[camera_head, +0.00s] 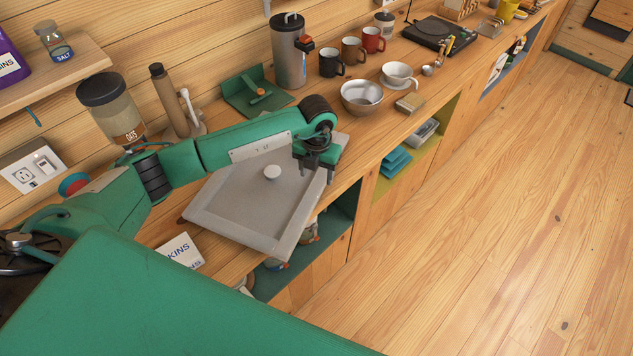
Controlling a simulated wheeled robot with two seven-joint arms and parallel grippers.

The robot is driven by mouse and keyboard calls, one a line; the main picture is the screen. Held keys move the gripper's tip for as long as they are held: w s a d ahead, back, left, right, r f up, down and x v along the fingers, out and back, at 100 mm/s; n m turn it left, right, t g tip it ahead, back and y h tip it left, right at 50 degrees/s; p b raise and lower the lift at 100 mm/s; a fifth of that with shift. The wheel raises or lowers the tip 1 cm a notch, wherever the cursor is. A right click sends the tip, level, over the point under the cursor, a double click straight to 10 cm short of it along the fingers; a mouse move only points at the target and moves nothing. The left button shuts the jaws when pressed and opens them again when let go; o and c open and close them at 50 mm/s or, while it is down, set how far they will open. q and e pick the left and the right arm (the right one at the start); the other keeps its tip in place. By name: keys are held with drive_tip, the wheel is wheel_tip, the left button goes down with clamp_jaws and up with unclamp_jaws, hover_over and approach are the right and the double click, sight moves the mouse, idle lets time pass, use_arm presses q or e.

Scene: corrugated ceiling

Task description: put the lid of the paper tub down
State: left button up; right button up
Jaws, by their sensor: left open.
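My left gripper (316,178) is open, fingers pointing down, over the piece's right side, to the right of the knob. It holds nothing that I can see; whether its fingertips touch the rim is unclear. My left arm passes over the far side of the piece and hides part of it. My right gripper is not in view.
Behind my arm stand an oats jar (108,105), a wooden mill (168,95) and a tall grey canister (290,50). A metal bowl (361,97), a white cup (397,74) and several mugs are further right. A white packet (180,250) lies near left. The floor (480,230) is clear.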

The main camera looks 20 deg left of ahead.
use_arm(q)
wheel_tip(320, 180, up, 8)
drive_tip(key=b, duration=0.2)
idle(0.5)
